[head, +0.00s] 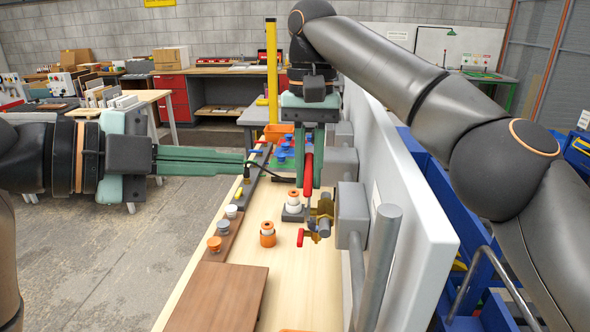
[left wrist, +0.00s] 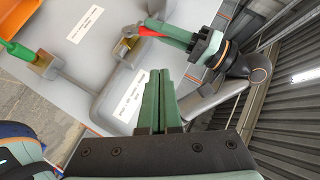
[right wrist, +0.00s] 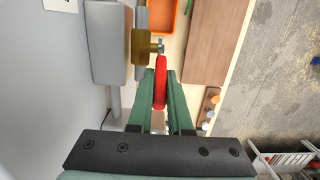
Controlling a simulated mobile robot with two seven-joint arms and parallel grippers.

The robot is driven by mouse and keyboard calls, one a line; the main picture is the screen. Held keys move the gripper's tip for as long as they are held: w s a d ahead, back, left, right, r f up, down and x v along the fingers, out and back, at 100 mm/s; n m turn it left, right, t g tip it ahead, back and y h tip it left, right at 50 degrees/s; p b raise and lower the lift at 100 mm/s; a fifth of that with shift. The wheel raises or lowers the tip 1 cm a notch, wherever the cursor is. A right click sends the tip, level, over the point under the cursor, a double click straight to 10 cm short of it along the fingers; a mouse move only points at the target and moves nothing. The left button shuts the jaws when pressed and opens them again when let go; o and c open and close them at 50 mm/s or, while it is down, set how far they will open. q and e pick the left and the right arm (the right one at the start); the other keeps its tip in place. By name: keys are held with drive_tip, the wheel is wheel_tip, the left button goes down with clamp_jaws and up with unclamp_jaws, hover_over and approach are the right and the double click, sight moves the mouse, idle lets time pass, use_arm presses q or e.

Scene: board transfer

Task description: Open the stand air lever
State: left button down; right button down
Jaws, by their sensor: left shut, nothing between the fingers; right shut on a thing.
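A red lever (head: 308,175) stands by a brass valve (head: 322,215) on the side of the grey upright panel (head: 420,250). My right gripper (head: 310,185) comes down from above and is shut on the red lever. The right wrist view shows the red lever (right wrist: 160,85) between the fingers, with the brass valve (right wrist: 145,45) just beyond. The left wrist view also shows this red lever (left wrist: 150,32). My left gripper (head: 243,163) is shut and empty, level, left of the lever and apart from it; its closed fingers show in the left wrist view (left wrist: 160,85).
Below is a wooden bench with a brown board (head: 218,297), an orange-and-white fitting (head: 267,234) and small knobs along a strip. Open floor lies left.

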use_arm(q)
drive_tip(key=w+d+f+m, duration=0.1)
drive_tip(key=w+d+f, duration=0.4)
drive_tip(key=w+d, duration=0.2)
drive_tip(key=shift+d, duration=1.1)
